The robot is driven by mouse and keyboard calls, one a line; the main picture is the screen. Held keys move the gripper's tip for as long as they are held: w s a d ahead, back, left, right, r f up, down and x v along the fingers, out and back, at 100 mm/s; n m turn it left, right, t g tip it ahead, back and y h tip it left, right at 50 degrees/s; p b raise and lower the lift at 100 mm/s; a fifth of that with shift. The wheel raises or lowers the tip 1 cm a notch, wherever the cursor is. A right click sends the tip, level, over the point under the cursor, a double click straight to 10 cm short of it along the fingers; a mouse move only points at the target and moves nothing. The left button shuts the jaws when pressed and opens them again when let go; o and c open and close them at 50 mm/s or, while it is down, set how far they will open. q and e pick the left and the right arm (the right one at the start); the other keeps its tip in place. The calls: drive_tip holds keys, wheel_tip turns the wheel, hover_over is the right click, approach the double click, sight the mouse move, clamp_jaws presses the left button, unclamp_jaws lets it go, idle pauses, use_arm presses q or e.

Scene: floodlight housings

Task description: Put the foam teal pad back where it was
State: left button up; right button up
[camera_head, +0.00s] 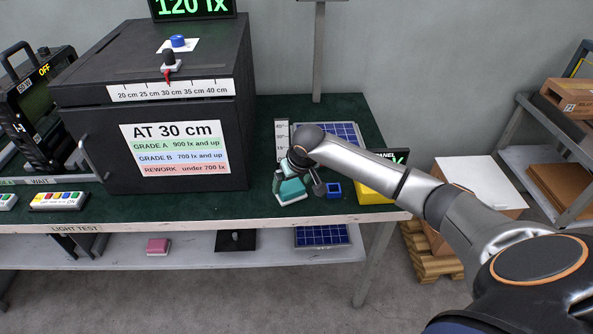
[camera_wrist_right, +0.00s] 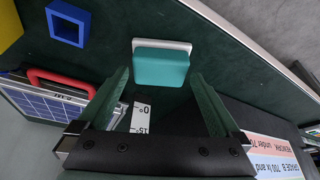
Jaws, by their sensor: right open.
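The teal pad (camera_head: 290,187) is near the front edge of the dark green bench top, right of the black test box. In the right wrist view the teal pad (camera_wrist_right: 161,69) shows a pale grey-white layer along one side. My right gripper (camera_head: 296,172) is over the pad and partly covers it in the head view. In the wrist view its two green-faced fingers (camera_wrist_right: 160,78) are apart, with the pad beyond and between the fingertips. Contact with the pad cannot be told. My left gripper is in neither view.
A blue square frame (camera_head: 334,190) and a yellow block (camera_head: 375,191) stand right of the pad. A solar panel (camera_head: 345,131) and a white scale (camera_head: 281,134) are behind. The black test box (camera_head: 225,120) walls the left. A pink pad (camera_head: 158,246) lies on the lower shelf.

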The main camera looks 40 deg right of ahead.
drive_tip(key=p+v, duration=0.1)
drive_tip(key=v, duration=0.8)
drive_tip(key=s+a+f+n+t+y, duration=0.1)
drive_tip(key=s+a+f+n+y, duration=0.1)
drive_tip(key=s+a+f, duration=0.35)
drive_tip(key=s+a+f+n+t+y, duration=0.1)
drive_tip(key=s+a+f, duration=0.1)
drive_tip(key=a+f, duration=0.65)
drive_tip(key=s+a+f+t, duration=0.1)
drive_tip(key=s+f, duration=0.2)
drive_tip(key=s, duration=0.4)
drive_tip(key=s+a+f+t, duration=0.1)
drive_tip(key=s+f, duration=0.3)
drive_tip(key=s, duration=0.4)
drive_tip(key=shift+s+a+n+t, duration=0.15)
drive_tip(key=shift+a+n+t, duration=0.25)
drive_tip(key=shift+t, duration=0.1)
drive_tip(key=shift+d, duration=0.1)
